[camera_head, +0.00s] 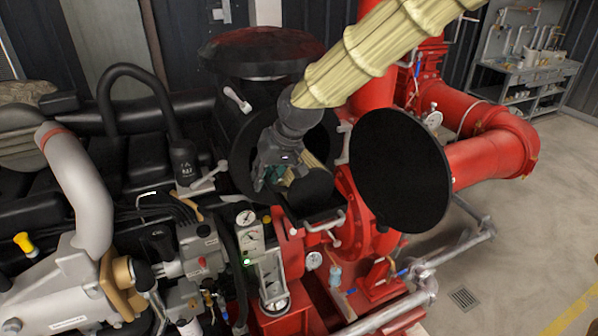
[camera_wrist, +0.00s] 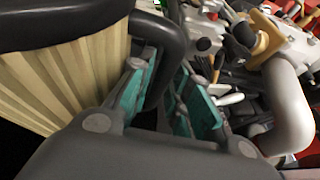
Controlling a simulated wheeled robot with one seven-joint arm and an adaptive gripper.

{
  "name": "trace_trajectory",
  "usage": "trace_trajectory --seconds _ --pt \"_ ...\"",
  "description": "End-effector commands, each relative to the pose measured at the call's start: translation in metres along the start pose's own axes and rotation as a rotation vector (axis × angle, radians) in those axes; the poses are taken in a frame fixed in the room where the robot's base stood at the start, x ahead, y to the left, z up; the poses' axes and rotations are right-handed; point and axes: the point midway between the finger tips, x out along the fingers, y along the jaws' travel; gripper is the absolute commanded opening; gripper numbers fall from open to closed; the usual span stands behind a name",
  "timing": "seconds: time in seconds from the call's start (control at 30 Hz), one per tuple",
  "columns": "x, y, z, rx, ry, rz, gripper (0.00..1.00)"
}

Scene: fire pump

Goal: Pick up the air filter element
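The air filter element has cream pleats (camera_head: 315,163) and a black end cap. It shows in the mouth of the round black filter housing (camera_head: 243,158), partly hidden by my gripper. In the wrist view its pleated side (camera_wrist: 75,75) fills the left, with a thick black rim above. My gripper (camera_head: 272,182) is at the element's left in the head view. In the wrist view my two teal-padded fingers (camera_wrist: 160,95) stand apart, with a curved black bar (camera_wrist: 172,45) passing between or just behind their tips. I cannot tell whether the pads touch it.
A black round cover (camera_head: 400,170) stands open to the right of the housing. Gauges (camera_head: 247,225) and red pump parts lie below it. A grey curved pipe (camera_head: 80,180) stands at the left and shows in the wrist view (camera_wrist: 290,100). Floor is clear at far right.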

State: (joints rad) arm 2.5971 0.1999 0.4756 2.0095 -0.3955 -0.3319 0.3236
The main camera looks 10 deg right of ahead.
Motion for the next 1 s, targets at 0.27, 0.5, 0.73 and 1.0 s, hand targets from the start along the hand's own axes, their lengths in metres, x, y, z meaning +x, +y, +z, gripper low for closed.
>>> trace_trajectory --seconds 0.27,0.5,0.73,1.0 --pt "0.001 0.000 0.000 0.000 0.000 0.000 0.12" --pt "0.000 0.000 -0.001 0.000 0.001 0.000 0.00" --pt "-0.001 0.000 -0.001 0.000 0.002 0.000 0.00" --pt "-0.019 -0.005 -0.009 -0.001 0.006 0.000 0.00"
